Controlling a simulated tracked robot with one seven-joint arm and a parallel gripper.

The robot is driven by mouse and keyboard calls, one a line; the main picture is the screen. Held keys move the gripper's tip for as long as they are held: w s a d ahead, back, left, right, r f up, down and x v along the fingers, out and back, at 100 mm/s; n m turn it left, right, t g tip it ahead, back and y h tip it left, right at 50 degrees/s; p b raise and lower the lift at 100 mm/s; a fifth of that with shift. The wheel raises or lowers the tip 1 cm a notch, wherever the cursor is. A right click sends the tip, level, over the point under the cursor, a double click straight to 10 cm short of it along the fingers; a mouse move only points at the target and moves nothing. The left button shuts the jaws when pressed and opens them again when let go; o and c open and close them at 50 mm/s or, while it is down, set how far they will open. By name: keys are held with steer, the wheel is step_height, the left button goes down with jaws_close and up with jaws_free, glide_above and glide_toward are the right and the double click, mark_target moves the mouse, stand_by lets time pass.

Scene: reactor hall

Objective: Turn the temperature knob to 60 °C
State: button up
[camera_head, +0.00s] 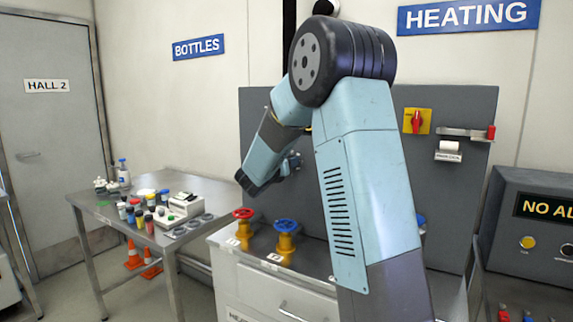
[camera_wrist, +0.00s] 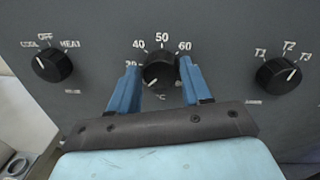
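The temperature knob (camera_wrist: 158,72) is a round black knob on the grey panel, with 40, 50 and 60 printed above it and a partly covered number at left. Its white mark seems to point to the lower left, away from 60. My gripper (camera_wrist: 158,66) has its two blue fingers on either side of the knob, with narrow gaps showing; it is open. In the head view my gripper (camera_head: 291,162) is mostly hidden by my arm against the panel (camera_head: 268,110), and the knob is not visible there.
A COOL/OFF/HEAT knob (camera_wrist: 52,64) is at left and a T1/T2/T3 knob (camera_wrist: 278,75) at right. In the head view, a red valve (camera_head: 243,214) and a blue valve (camera_head: 286,226) stand below, with a red switch (camera_head: 416,121) at upper right.

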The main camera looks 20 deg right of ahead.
steer(key=c, duration=0.6)
steer(key=shift+c, duration=0.2)
steer(key=shift+m, duration=0.3)
steer(key=n, duration=1.1)
steer(key=n+g+h, duration=0.1)
steer(key=n, duration=1.1)
steer(key=f+n+g, duration=0.1)
steer(key=n, duration=1.1)
steer(key=shift+a+h, duration=0.1)
steer(key=shift+h, duration=0.2)
